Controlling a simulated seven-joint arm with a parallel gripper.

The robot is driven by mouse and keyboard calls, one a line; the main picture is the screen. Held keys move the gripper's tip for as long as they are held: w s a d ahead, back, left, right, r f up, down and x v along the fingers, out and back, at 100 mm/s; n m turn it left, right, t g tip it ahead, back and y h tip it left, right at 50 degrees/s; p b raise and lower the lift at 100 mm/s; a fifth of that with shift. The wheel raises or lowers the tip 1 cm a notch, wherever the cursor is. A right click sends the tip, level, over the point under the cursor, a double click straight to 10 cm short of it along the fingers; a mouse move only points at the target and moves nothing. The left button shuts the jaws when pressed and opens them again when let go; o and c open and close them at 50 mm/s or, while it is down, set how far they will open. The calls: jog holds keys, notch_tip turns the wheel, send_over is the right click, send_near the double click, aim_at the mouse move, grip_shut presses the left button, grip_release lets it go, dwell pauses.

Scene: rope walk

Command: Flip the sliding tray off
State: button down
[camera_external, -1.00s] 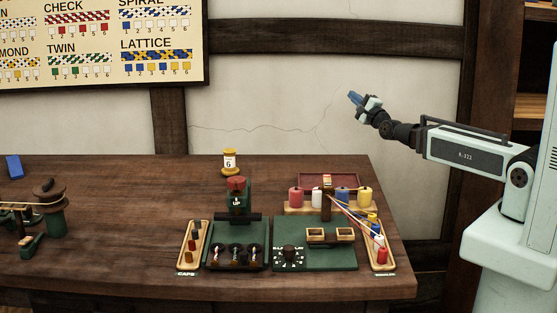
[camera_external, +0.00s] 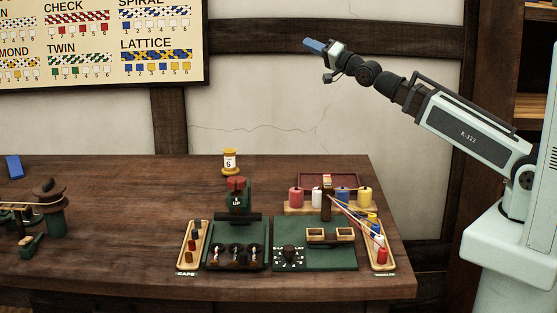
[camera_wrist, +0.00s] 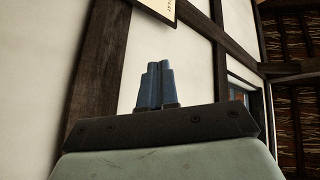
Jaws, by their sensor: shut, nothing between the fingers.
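My gripper (camera_external: 313,45) is raised high in front of the wall, well above the table and pointing up to the left. Its blue fingers are together and empty in the wrist view (camera_wrist: 155,86). I cannot tell which part is the sliding tray. A green machine (camera_external: 237,208) with a red top stands on the table, with several dark round holders on its front base.
A wooden tray (camera_external: 184,263) marked CAPS stands left of the machine, another wooden tray (camera_external: 388,266) of bobbins at the right. A rack holds coloured spools (camera_external: 295,197); threads run from its post. The table's left-middle (camera_external: 130,210) is clear.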

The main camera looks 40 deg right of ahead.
jog(key=s+a+f+n+g+y, duration=0.1)
jog(key=s+a+f+n+g, duration=0.3)
jog(key=a, duration=0.7)
jog(key=s+a+f+n+g+y, duration=0.1)
jog(key=s+a+f+n+g, duration=0.15)
jog(key=a+f, duration=0.6)
jog(key=s+a+f+n+g, duration=0.25)
jog(key=s+a+n, duration=0.2)
jog(key=a, duration=0.95)
jog(key=s+a+f+n+g+h, duration=0.1)
jog(key=s+a+f+n, duration=0.2)
jog(key=s, duration=0.6)
jog(key=s+a+f+n+g+h, duration=0.1)
jog(key=s+a+f+n+g, duration=0.1)
jog(key=s+a+f, duration=0.4)
jog(key=s+a+f+n+g+h, duration=0.1)
jog(key=s+a+f+n+g, duration=0.1)
jog(key=s+a+f+n, duration=0.2)
jog(key=s+a+f, duration=0.1)
jog(key=s+a, duration=0.2)
jog(key=s, duration=0.5)
jog(key=shift+s+a+f+h, duration=0.15)
jog(key=shift+a+f+h, duration=0.15)
jog(key=shift+a+f, duration=0.05)
